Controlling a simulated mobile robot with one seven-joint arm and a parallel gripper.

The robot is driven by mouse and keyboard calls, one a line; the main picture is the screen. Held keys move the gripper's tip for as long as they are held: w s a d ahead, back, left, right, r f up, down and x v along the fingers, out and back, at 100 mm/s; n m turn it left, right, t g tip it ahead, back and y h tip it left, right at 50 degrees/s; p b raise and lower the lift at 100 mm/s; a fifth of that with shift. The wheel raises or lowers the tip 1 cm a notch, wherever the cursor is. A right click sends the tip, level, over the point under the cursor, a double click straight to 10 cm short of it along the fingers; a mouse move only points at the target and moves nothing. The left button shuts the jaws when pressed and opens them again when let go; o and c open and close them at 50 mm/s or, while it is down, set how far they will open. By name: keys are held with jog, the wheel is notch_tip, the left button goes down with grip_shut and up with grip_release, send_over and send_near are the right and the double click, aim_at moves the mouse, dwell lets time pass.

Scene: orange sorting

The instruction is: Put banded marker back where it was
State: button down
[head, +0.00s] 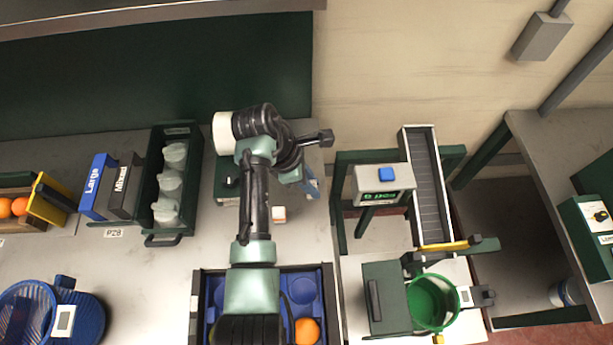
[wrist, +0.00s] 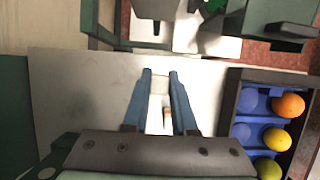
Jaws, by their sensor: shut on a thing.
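My gripper (wrist: 160,76) points down over the grey table, and its blue fingers are shut on a small pale block (wrist: 159,86) at their tips. I cannot make out bands on this block, so I cannot tell whether it is the banded marker. In the head view the fingers (head: 312,187) show partly behind my arm, near the table's right edge. A second small block, white with an orange-red part (head: 279,214), lies on the table left of and nearer than the gripper. In the wrist view this white and orange block (wrist: 168,119) shows between the fingers, below the tips.
A dark tray with blue cups (head: 333,300) holds fruit in front of my gripper. A green crate of pale containers (head: 188,130) stands left. Right, past the table edge, are a chute (head: 428,190), a sign box (head: 384,184) and a green bin (head: 432,303).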

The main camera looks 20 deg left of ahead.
jog(key=shift+a+f+b, duration=0.15)
jog(key=shift+f+b, duration=2.35)
jog(key=shift+b, duration=0.05)
jog(key=shift+f, duration=0.6)
jog(key=shift+c, duration=1.2)
grip_release()
jog(key=shift+r, duration=0.15)
jog(key=shift+r+p, duration=3.95)
jog(key=shift+p, duration=0.5)
